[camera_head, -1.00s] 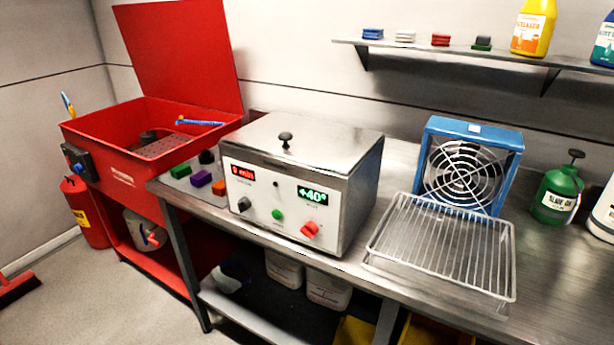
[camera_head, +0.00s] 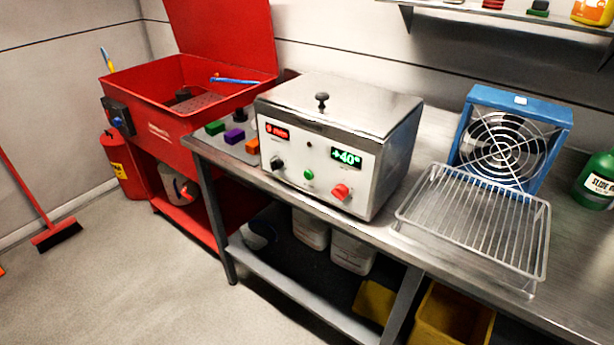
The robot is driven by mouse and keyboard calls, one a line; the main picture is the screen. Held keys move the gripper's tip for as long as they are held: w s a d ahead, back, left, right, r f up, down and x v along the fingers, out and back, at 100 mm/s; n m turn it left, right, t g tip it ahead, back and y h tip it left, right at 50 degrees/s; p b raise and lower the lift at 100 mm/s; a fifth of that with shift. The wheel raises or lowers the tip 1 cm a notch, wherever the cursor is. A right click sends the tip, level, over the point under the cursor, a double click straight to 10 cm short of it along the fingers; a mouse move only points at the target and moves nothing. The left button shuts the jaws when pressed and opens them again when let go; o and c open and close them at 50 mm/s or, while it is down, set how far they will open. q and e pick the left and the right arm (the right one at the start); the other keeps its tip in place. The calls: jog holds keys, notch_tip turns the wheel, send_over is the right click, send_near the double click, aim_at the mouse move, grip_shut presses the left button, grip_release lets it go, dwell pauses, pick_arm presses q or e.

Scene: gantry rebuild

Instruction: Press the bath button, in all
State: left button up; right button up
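The bath (camera_head: 335,150) is a steel box with a closed lid and a black lid knob (camera_head: 322,102), standing on the steel bench. Its front panel has a small green button (camera_head: 308,174), a black knob (camera_head: 277,163) on the left and a red knob (camera_head: 340,191) on the right. A red display (camera_head: 277,131) sits at upper left; a green display (camera_head: 346,157) at upper right reads +40°. Neither of my grippers shows in the view.
A wire rack (camera_head: 475,222) and a blue fan (camera_head: 512,140) stand right of the bath. Coloured blocks, including a purple one (camera_head: 234,136), lie to its left. A red parts washer (camera_head: 190,90) stands open further left. The floor (camera_head: 150,280) in front is mostly clear.

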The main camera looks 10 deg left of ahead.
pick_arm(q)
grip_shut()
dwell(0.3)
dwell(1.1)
